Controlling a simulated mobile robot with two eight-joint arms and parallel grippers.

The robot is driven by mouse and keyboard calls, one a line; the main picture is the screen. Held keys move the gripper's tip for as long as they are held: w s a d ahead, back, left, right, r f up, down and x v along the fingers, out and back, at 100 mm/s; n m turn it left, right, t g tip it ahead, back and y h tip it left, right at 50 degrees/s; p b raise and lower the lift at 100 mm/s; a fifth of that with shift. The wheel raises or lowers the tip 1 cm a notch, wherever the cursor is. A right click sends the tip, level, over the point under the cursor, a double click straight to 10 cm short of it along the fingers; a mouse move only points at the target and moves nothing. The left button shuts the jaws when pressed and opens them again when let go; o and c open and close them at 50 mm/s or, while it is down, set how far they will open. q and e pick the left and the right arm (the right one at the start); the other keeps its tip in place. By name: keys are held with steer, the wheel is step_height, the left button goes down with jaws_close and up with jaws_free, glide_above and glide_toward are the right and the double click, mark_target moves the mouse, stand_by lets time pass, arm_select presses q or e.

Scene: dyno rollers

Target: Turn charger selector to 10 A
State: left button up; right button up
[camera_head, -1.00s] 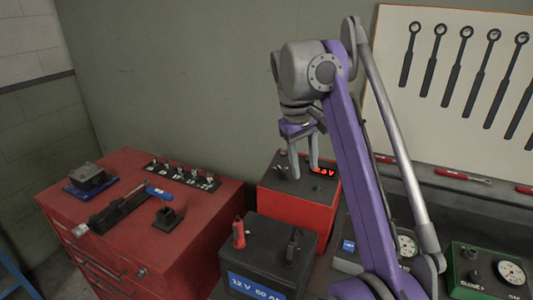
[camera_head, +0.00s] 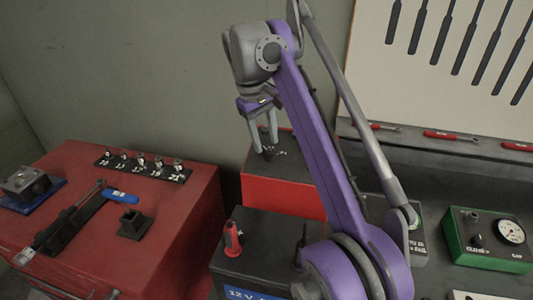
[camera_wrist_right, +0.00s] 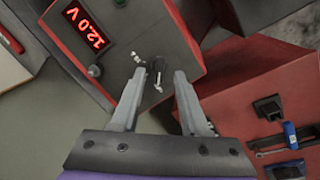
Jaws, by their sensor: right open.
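The charger (camera_head: 285,183) is a red box with a dark top panel, standing behind the black battery. In the right wrist view the charger (camera_wrist_right: 165,42) shows a red display (camera_wrist_right: 85,27) reading 12.0 V. A small selector (camera_wrist_right: 157,74) with a light pointer and marks around it sits on the panel. My right gripper (camera_head: 264,148) is over the panel, pointing down. In the right wrist view its two fingers (camera_wrist_right: 158,78) are spread, with the selector between or just beyond their tips. Contact cannot be told. My left gripper is not in view.
A black battery (camera_head: 262,245) with a red terminal clamp (camera_head: 232,238) stands in front of the charger. A red cabinet (camera_head: 180,220) at left carries a socket rack (camera_head: 143,163) and a blue-handled tool (camera_head: 120,196). A green gauge box (camera_head: 470,245) is at right.

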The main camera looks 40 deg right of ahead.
mark_target(268, 151)
steer(key=shift+d+f+b, duration=0.15)
steer(key=shift+d+f, duration=0.05)
steer(key=shift+f, duration=0.55)
steer(key=shift+d+f+b, duration=0.15)
steer(key=shift+f, duration=0.6)
steer(key=shift+c, duration=0.2)
jaws_close()
